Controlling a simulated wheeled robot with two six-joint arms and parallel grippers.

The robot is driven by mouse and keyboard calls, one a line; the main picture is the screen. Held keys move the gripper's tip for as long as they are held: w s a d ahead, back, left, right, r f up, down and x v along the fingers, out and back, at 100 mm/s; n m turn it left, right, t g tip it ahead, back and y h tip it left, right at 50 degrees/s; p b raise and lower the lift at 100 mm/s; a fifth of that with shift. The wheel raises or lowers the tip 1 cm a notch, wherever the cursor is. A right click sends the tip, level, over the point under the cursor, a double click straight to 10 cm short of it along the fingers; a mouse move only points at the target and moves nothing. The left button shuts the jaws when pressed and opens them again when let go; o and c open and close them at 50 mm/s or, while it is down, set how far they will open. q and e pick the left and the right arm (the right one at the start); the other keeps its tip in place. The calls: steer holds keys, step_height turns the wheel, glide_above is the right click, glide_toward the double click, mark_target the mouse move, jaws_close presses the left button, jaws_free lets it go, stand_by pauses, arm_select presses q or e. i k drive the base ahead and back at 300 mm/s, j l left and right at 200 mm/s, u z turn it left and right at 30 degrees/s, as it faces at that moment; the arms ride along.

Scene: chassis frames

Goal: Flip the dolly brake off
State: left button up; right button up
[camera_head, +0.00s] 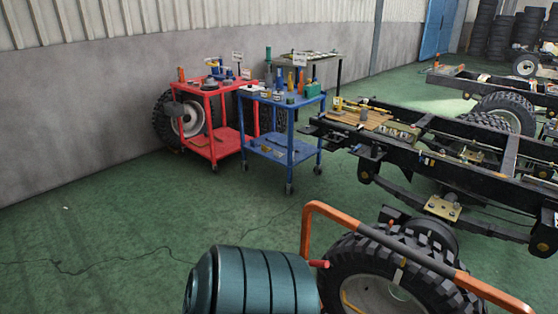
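An orange tubular handle (395,243) rises in the foreground and runs down to the lower right, with a dark grip section along it. It appears to belong to the dolly, whose base is out of frame. A large black tyre (343,262) stands right by the handle. A small red stub (318,264) sticks out beside the handle's left upright, above the tyre's left side; I cannot tell whether it is the brake lever. Neither of my grippers is in view.
A ribbed teal cylinder (255,280) stands at the bottom, left of the handle. A black chassis frame (490,180) fills the right side. A red cart (222,140) and a blue cart (285,150) stand near the wall. The green floor at left is clear.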

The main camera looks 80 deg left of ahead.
mark_target(319, 263)
steer(key=u, duration=2.05)
